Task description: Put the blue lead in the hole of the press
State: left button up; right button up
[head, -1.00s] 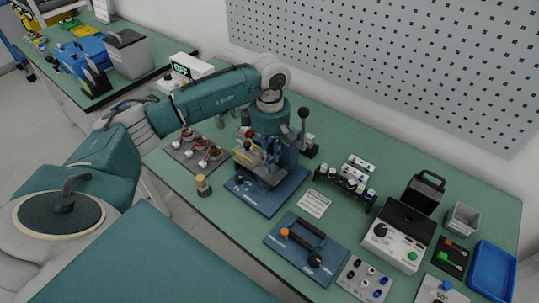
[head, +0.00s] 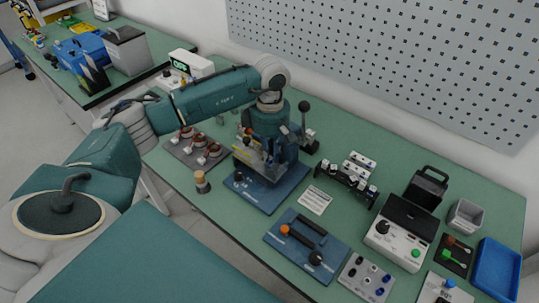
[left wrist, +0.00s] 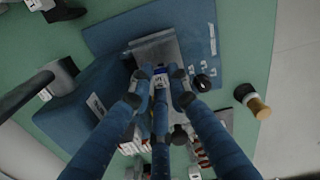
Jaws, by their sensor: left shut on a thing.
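The press has a blue base plate (head: 270,195), a dark blue column and a lever with a black knob (head: 304,105). My left gripper (head: 245,149) is directly over the front of the press, pointing down. In the left wrist view its fingers (left wrist: 161,82) are closed together around a small white-and-blue piece, which looks like the end of the blue lead (left wrist: 160,79). A grey metal block of the press (left wrist: 155,48) lies just beyond the fingertips. The fingers hide the hole, and I cannot tell whether the lead touches it. My right gripper is out of view.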

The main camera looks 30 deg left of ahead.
pick_arm(q)
jog(key=shift+f, duration=0.15)
jog(key=shift+f+b, duration=0.85)
jog(key=shift+b, duration=0.05)
jog(key=o, duration=0.9)
jog(key=shift+o, duration=0.2)
jog(key=shift+r, duration=0.25)
notch_tip(320, 180, up, 12)
jog(key=shift+f, duration=0.2)
